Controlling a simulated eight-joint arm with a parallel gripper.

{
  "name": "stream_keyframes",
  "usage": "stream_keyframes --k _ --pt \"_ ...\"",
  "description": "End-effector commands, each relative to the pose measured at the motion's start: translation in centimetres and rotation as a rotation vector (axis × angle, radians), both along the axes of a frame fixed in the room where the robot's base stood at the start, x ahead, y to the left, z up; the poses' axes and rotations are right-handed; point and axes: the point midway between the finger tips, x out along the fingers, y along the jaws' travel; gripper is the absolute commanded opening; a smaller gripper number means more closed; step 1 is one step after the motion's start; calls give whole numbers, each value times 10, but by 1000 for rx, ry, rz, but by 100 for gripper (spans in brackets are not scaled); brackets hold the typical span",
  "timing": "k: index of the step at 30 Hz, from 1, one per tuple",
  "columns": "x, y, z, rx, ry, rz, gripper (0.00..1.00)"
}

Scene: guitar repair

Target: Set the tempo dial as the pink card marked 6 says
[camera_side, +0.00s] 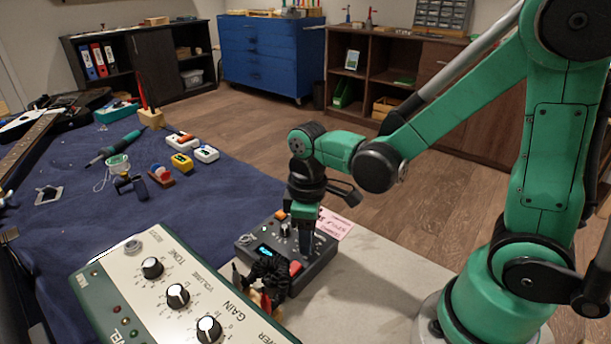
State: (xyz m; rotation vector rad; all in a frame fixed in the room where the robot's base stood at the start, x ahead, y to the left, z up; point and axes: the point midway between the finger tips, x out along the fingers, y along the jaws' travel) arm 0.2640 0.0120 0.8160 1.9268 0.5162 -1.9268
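A dark grey box (243,242) with a small lit blue display (265,251) sits on the pale bench top. Small controls show on its top, including an orange one near its back edge and a red one near its front. I cannot make out which is the tempo dial. My gripper (305,243) points down over the right part of this box and hides some of its top. I cannot tell whether its fingers touch anything or how far apart they are. A pink card (333,223) lies behind the box, partly hidden by my gripper; its print is too small to read.
A large cream and green panel (140,290) with several black knobs fills the front left. Small pedals, a soldering iron and a guitar lie on the blue cloth (215,197). The pale bench top (375,275) is clear at right.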

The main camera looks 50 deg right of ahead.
Motion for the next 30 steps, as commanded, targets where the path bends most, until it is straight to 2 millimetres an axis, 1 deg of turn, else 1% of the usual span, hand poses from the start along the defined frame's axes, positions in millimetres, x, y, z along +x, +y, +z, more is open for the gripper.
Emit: stream_keyframes --k 12,30 --pt "0 0 -8 0 0 0 38" --pt "0 0 -5 0 0 0 38"
